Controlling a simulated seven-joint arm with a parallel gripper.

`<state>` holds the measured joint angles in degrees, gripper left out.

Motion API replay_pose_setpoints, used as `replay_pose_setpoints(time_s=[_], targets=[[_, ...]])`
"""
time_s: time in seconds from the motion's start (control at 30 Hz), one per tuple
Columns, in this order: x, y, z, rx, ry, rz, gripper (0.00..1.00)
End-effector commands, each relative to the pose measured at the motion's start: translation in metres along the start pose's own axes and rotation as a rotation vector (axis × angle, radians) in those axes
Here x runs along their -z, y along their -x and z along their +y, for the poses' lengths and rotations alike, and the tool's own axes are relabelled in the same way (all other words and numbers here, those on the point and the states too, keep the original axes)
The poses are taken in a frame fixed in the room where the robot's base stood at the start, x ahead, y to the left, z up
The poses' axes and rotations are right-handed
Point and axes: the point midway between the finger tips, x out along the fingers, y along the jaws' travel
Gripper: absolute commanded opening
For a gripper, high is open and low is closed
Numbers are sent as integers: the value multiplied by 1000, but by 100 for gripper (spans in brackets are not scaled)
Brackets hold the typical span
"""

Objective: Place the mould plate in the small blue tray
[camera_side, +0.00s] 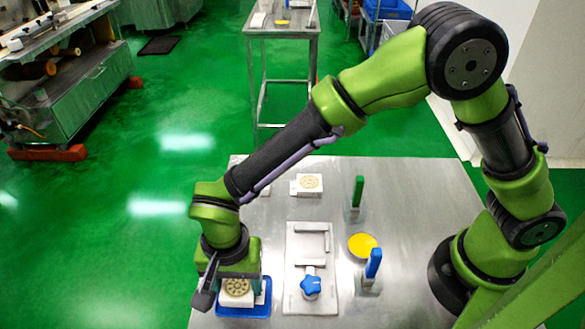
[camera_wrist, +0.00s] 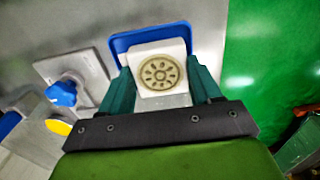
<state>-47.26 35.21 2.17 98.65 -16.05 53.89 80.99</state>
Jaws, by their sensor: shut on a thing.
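The mould plate, a white block with a round beige patterned disc, is between my gripper's fingers; it shows in the side view (camera_side: 238,288) and in the wrist view (camera_wrist: 152,50). My gripper (camera_wrist: 161,80) is shut on its two sides. The small blue tray (camera_side: 245,312) lies at the front left of the metal table. The plate is over the tray in the side view. In the wrist view the tray's blue rim (camera_wrist: 118,43) shows behind the plate. Whether the plate touches the tray floor I cannot tell.
A grey plate fixture with a blue star knob (camera_side: 311,286) stands right of the tray. Another white block with a beige disc (camera_side: 308,184) lies farther back. Green-handled (camera_side: 358,190) and blue-handled (camera_side: 373,263) tools stand upright near a yellow disc (camera_side: 362,245).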

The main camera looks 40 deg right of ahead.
Motion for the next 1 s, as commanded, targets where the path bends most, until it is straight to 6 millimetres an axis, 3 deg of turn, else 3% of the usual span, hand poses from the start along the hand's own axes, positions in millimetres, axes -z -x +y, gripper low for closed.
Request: replay_pose_setpoints(time_s=[0.1, 0.47, 0.5, 0.67, 1.0], targets=[[0, -11, 0, 0, -1, -1, 30], [0, -14, 0, 1, 0, -1, 30], [0, -15, 0, 1, 0, -1, 65], [0, -15, 0, 1, 0, -1, 89], [0, -11, 0, 3, 0, -1, 89]])
